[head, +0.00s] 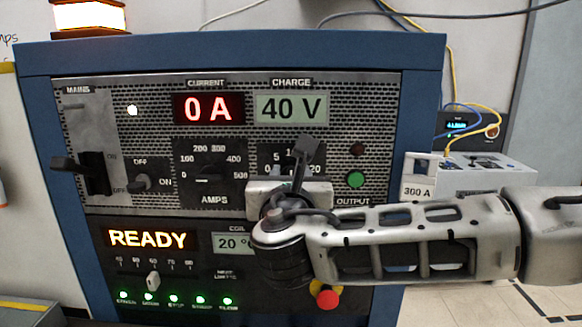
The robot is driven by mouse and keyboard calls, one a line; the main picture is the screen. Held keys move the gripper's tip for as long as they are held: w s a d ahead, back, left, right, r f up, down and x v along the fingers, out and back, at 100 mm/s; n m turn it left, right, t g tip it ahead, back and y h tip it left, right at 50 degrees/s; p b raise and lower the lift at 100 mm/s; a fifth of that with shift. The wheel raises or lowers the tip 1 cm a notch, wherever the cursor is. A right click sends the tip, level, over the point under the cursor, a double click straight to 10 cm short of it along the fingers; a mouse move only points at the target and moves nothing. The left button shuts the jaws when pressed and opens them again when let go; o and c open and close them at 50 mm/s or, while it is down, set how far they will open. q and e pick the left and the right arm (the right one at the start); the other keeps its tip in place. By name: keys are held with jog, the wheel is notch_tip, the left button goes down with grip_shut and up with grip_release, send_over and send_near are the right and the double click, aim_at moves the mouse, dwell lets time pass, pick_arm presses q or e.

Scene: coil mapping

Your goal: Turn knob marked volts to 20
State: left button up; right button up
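The volts knob is hidden behind my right gripper (304,158), which is in front of its dial on the blue power cabinet (418,75). Parts of the dial scale (276,158) show around the gripper, with 5 at the left and 20 at the right. The knob's pointer and its label do not show. I cannot tell whether the fingers are closed on the knob or only beside it. The charge display (291,108) reads 40 V. My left gripper is not in view.
The amps knob (209,173) is left of my gripper, and the current display (209,109) reads 0 A. A red button (327,299) sits below my forearm. The mains lever (92,172) sticks out at the left.

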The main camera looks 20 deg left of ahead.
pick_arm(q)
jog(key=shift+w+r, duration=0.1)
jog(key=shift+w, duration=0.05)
pick_arm(e)
jog(key=shift+w+a, duration=0.1)
jog(key=shift+w, duration=0.2)
grip_shut()
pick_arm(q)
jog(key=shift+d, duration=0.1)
pick_arm(e)
jog(key=shift+f, duration=0.1)
